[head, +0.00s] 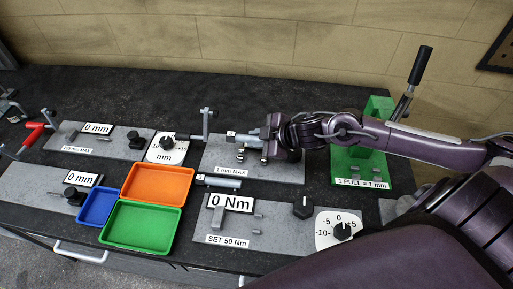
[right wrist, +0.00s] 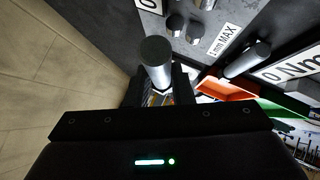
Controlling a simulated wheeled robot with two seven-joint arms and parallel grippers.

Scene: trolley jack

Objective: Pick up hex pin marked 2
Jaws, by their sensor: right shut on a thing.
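My right gripper (head: 266,136) is over the grey plate labelled "1 mm MAX" (head: 285,174), with its fingers pointing left. It is shut on a grey metal pin (head: 241,139), which sticks out to the left. In the right wrist view the round end of this pin (right wrist: 157,58) stands between the fingers (right wrist: 158,84). A second grey pin (head: 218,182) lies just right of the orange tray; it also shows in the right wrist view (right wrist: 246,60). I cannot read a number on either pin. My left gripper is not in view.
An orange tray (head: 157,170), a green tray (head: 140,243) and a blue tray (head: 97,221) stand at the middle left. A green stand with a black lever (head: 419,65) is behind my right arm. A "0 Nm" fixture (head: 232,202) and dial (head: 342,231) are in front.

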